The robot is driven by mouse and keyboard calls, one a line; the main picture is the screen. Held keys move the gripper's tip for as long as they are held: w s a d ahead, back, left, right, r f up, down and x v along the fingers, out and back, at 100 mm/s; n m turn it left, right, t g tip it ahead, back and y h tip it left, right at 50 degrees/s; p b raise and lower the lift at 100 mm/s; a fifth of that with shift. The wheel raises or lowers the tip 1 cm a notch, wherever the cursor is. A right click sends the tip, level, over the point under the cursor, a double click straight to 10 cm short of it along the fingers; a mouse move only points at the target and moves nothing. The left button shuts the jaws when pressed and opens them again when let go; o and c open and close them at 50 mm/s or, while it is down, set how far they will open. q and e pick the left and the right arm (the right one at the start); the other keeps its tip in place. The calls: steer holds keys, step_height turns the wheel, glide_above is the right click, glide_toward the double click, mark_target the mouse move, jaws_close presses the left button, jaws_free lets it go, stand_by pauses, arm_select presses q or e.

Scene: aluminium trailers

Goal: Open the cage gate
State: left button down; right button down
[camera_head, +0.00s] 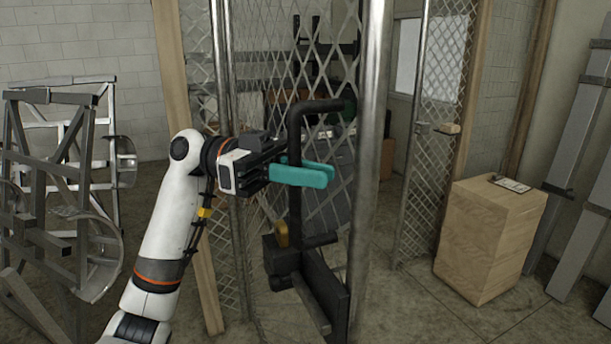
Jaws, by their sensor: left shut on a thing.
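The cage gate (369,130) is a wire-mesh panel in a grey metal tube frame. It stands swung out toward me, apart from the mesh cage side at the right. A black bar handle (296,215) with a latch box (283,262) below is fixed on the gate. My left gripper (318,175), with teal fingers, reaches in from the left and is shut on the upright part of the black handle. The fingers partly cover the handle there. My right gripper is not in view.
A wooden box (487,240) with a paper on top stands right of the cage opening. Metal trailer frames (62,190) stand at the left. Long metal profiles (585,150) lean at the right. The floor between gate and box is clear.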

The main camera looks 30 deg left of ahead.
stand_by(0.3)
arm_select(q)
steer(key=c, duration=1.4)
jaws_free()
steer(key=shift+o, duration=0.2)
steer(key=a+b, duration=0.2)
steer(key=a, duration=1)
steer(key=shift+s+b, duration=0.3)
